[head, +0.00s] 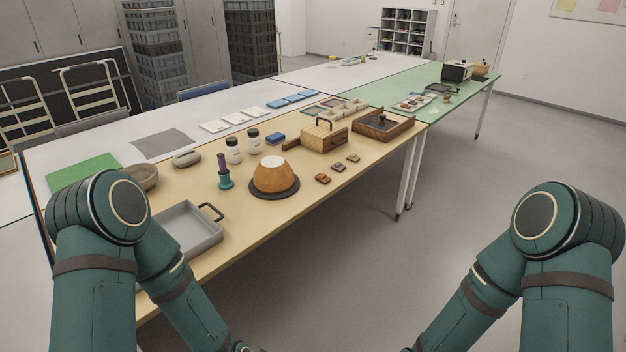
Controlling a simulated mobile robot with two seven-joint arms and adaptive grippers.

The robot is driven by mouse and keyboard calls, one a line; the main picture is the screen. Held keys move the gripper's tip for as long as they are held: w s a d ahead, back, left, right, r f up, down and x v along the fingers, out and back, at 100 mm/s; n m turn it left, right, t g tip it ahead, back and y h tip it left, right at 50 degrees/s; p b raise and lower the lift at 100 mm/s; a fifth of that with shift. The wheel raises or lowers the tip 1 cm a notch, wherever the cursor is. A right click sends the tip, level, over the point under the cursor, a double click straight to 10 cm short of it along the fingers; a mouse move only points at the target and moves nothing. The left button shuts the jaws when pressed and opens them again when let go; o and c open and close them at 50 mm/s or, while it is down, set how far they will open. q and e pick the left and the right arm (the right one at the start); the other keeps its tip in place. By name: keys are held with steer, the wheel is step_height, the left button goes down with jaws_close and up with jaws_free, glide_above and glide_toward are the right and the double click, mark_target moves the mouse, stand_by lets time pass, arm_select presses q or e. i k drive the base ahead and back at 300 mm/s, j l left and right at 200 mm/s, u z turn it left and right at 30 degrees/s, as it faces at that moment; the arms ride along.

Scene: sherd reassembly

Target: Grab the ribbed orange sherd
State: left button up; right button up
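Several small sherds lie in a short row on the tan table, right of the domed pot. The nearest is an orange-brown sherd (322,179); its ribbing is too small to make out. A grey-brown sherd (338,167) and a tan sherd (352,158) lie behind it, apart from each other. The orange domed pot (273,178) with a pale top sits on a dark round board (291,190). Both my arms reach down to the bottom edge of the head view. Neither gripper is in view.
A grey tray (190,228) with a dark handle stands at the table's near left. A purple and teal tool (223,172) stands left of the pot. A wooden box (324,136) and a wooden tray (383,126) stand behind the sherds. The table strip before the sherds is clear.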

mark_target(322, 177)
steer(key=i+l+u, duration=0.15)
steer(key=u, duration=1.15)
steer(key=i+l+u, duration=0.1)
steer(key=l+u, duration=0.65)
steer(key=k+l+u, duration=0.1)
steer(key=l+u, duration=0.35)
steer(key=l, duration=1.1)
steer(key=k+l+u, duration=0.1)
steer(key=l, duration=0.4)
steer(key=k+l, duration=0.15)
steer(key=l, duration=0.3)
steer(key=k+l+u, duration=0.1)
steer(key=l, duration=0.4)
